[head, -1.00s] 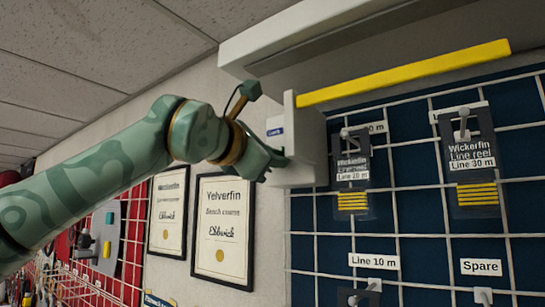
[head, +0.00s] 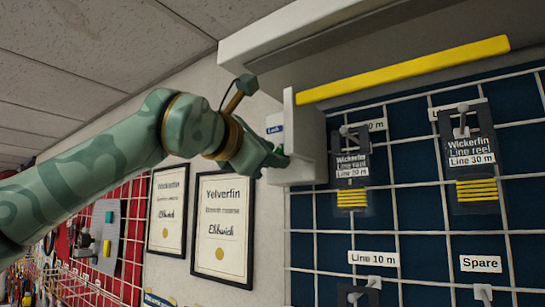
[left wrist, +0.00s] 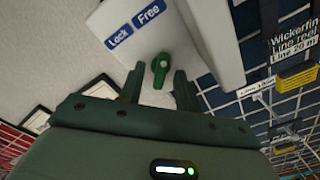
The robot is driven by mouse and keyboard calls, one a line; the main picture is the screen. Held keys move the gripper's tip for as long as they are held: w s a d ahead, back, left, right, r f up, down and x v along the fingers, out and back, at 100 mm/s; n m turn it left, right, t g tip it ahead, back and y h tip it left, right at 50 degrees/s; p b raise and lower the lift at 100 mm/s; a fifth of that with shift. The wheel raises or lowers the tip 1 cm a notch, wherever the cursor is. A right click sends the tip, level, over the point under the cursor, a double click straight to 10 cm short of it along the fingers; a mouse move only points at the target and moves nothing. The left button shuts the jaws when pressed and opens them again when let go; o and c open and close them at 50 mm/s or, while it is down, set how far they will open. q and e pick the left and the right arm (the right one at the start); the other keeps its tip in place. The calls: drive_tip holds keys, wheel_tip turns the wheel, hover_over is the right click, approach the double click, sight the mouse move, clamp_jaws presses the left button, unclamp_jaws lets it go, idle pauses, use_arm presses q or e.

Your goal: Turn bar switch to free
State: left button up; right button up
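The bar switch (left wrist: 161,70) is a small green knob on the light grey side plate of a housing. In the left wrist view its bar runs nearly up and down; I cannot tell which label it points to. Blue labels "Lock" (left wrist: 119,37) and "Free" (left wrist: 148,13) lie above and to its left. My left gripper (left wrist: 158,86) is open, with one finger on each side of the switch, and clear gaps show beside it. In the head view the left gripper (head: 279,160) is at the housing's left side and largely hides the switch. My right gripper is not in view.
The pale housing (head: 305,150) with a yellow strip (head: 405,72) hangs above a wire grid. Line reels (head: 350,165) hang on the grid to the right. Framed certificates (head: 222,230) are on the wall below my left arm.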

use_arm(q)
drive_tip(key=b+v, duration=0.6)
drive_tip(key=v, duration=0.9)
drive_tip(key=shift+s+a, duration=0.2)
drive_tip(key=shift+s, duration=0.1)
drive_tip(key=shift+w, duration=0.1)
